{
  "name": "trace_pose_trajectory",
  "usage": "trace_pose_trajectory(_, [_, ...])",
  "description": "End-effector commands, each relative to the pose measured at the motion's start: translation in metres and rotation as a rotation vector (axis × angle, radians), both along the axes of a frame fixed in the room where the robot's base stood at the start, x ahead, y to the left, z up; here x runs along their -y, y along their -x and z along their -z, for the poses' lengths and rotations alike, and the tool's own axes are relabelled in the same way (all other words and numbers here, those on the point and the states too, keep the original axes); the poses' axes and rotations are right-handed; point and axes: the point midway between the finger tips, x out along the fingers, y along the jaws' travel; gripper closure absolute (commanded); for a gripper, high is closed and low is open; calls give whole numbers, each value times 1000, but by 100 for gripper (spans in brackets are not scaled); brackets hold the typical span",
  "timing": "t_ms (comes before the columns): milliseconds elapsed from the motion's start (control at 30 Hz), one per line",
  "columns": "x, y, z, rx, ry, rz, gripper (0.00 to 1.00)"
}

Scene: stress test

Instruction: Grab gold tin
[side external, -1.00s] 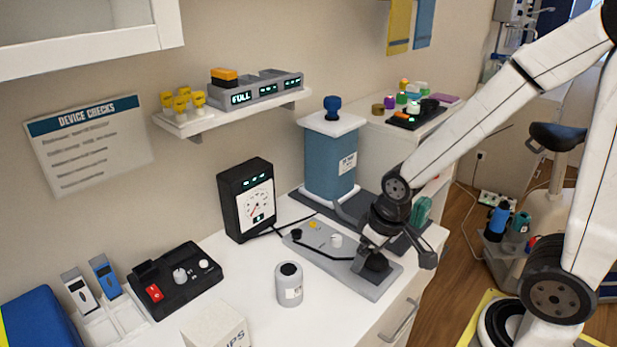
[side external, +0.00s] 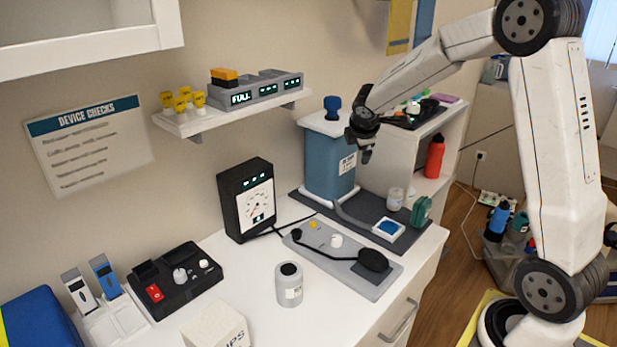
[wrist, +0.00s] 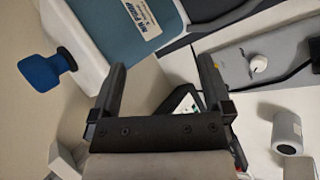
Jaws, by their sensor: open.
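I cannot make out a gold tin in either current view. My arm covers part of the group of small items on the back cabinet (side external: 455,125) in the side view. My gripper (side external: 365,154) is raised, pointing down, in front of the blue air pump housing (side external: 327,165) at its right edge. In the wrist view my gripper (wrist: 162,68) has its two fingers spread wide, with nothing held between them. The pump's blue knob (wrist: 47,71) shows left of the fingers.
A grey plate with knobs (side external: 340,262) and a grey-white canister (side external: 289,285) occupy the front counter. A black gauge box (side external: 246,200) stands by the wall. A red bottle (side external: 435,157) stands in the open cabinet. A small jar (side external: 395,199) and green case (side external: 420,211) sit near the pump.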

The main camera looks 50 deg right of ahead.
Motion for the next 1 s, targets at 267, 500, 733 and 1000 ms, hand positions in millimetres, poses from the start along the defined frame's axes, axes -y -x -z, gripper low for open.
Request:
trace_pose_trajectory(267, [89, -43, -18, -140, 326, -223, 0])
trace_pose_trajectory(500, [151, -70, -24, -286, 576, -388, 0])
trace_pose_trajectory(733, [204, -88, -28, -445, 794, -520, 0])
trace_pose_trajectory(1000, [230, -97, -27, -544, 913, -598, 0])
